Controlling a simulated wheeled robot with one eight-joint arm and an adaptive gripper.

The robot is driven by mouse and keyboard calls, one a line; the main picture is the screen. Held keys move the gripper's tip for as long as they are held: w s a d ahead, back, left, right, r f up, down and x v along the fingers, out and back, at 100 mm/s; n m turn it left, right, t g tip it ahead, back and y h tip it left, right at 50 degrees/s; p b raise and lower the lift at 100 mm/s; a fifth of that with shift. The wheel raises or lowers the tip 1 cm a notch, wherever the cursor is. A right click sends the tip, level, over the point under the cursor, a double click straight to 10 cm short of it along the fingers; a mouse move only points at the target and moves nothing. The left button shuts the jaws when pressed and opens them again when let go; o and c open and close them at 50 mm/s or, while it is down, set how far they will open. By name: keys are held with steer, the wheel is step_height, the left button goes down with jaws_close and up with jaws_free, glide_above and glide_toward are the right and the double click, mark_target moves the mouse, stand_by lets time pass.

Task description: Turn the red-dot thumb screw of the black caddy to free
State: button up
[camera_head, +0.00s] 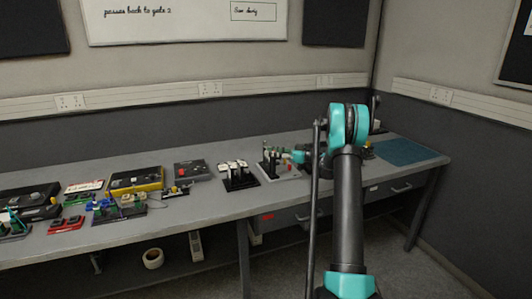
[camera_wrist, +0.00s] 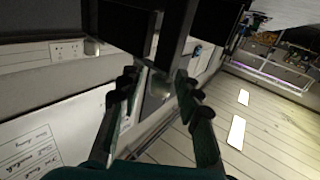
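My gripper (camera_wrist: 156,82) fills the middle of the wrist view, its two dark fingers apart with a gap between the tips. A large black part (camera_wrist: 170,35) stands close beyond the fingertips; I cannot tell if they touch it. In the head view my gripper (camera_head: 290,156) is small, at the rack with upright parts (camera_head: 270,163) on the bench, partly hidden by my arm. A black caddy-like rack with white tops (camera_head: 238,179) stands just left of it. I cannot tell which one is the named caddy. The red-dot thumb screw cannot be made out.
The grey bench (camera_head: 215,197) runs along the wall. Several devices, including a yellow-edged black box (camera_head: 137,180), crowd its left part. A blue mat (camera_head: 404,151) lies at the right end. A tape roll (camera_head: 153,258) is below the bench. My arm blocks the view at centre right.

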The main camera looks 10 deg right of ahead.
steer(key=shift+x, duration=1.5)
jaws_close()
